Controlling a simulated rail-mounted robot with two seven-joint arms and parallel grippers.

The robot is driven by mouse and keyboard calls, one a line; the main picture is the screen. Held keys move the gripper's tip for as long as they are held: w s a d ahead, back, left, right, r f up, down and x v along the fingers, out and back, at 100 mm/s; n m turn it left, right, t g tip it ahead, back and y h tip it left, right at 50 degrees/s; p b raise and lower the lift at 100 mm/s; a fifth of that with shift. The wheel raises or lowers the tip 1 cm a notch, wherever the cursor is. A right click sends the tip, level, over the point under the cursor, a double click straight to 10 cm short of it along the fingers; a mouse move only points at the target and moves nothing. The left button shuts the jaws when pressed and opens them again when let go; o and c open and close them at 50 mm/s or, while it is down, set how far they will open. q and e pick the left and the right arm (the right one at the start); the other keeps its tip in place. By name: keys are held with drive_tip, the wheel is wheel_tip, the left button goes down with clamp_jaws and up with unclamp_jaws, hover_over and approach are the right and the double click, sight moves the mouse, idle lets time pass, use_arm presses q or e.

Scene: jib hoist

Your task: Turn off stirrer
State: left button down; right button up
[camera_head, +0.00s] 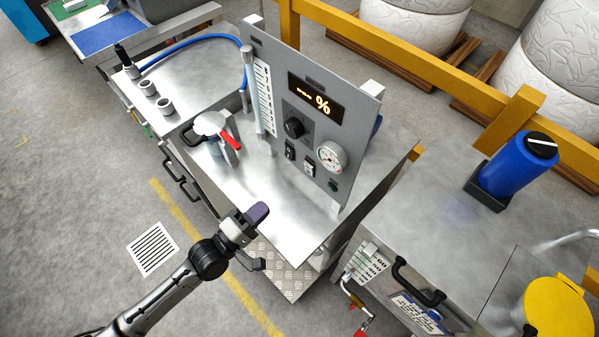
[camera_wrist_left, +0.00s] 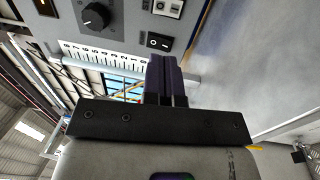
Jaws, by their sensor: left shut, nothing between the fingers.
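A grey upright control panel (camera_head: 262,53) stands on a metal bench. It carries a black knob (camera_head: 293,128) with a rocker switch (camera_head: 290,150) below it and another switch (camera_head: 309,169) to the right. The knob (camera_wrist_left: 96,15) and a black rocker switch (camera_wrist_left: 159,41) also show in the left wrist view. I cannot read which switch is the stirrer's, nor their positions. My left gripper (camera_head: 257,213) is shut and empty, in front of the bench and below the panel, apart from the switches. Its dark fingers (camera_wrist_left: 163,78) point toward the panel in the wrist view. My right gripper is not in view.
The bench top (camera_head: 290,215) before the panel is clear. A blue cylinder (camera_head: 520,163) stands right.

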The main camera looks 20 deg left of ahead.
sight(307, 167)
use_arm(q)
drive_tip(key=b+x, duration=0.1)
drive_tip(key=x, duration=1.3)
drive_tip(key=shift+r, duration=0.15)
drive_tip(key=g+p, duration=0.1)
drive_tip(key=p, duration=0.3)
drive_tip(key=shift+w, duration=0.25)
drive_tip(key=shift+s+y, duration=0.1)
drive_tip(key=shift+y, duration=0.2)
